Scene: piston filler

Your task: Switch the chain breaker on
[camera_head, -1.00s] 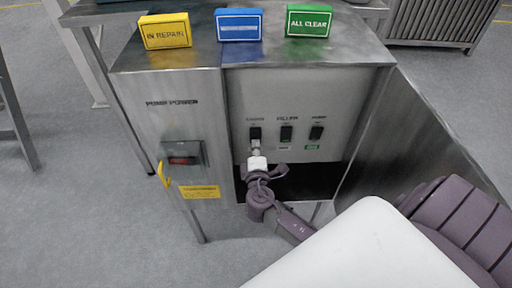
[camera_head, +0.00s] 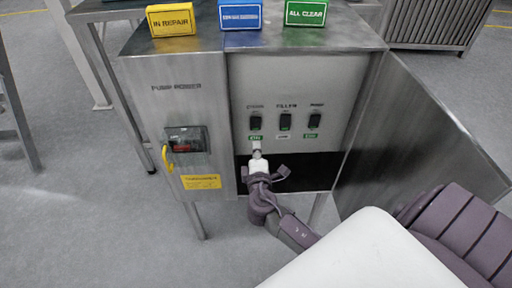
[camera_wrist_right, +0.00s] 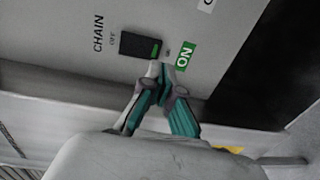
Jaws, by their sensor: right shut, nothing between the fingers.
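The chain breaker (camera_head: 256,123) is the leftmost of three black switches on the grey panel inside the open cabinet. A green label (camera_head: 256,138) shows below it. In the right wrist view, the chain breaker (camera_wrist_right: 140,46) has a green strip at its end towards a green "ON" label (camera_wrist_right: 185,56); faint "OFF" lettering is at its other end. My right gripper (camera_head: 257,150) is shut and empty, just below the chain breaker's label. In the right wrist view its fingertips (camera_wrist_right: 157,72) are close to the switch's ON end; contact cannot be told. My left gripper is not in view.
The filler breaker (camera_head: 285,122) has a whitish label and the pump breaker (camera_head: 315,121) a green one. The cabinet door (camera_head: 415,135) stands open at the right. A pump power switch (camera_head: 186,140) is on the left front. Three coloured signs, including "ALL CLEAR" (camera_head: 306,13), stand on top.

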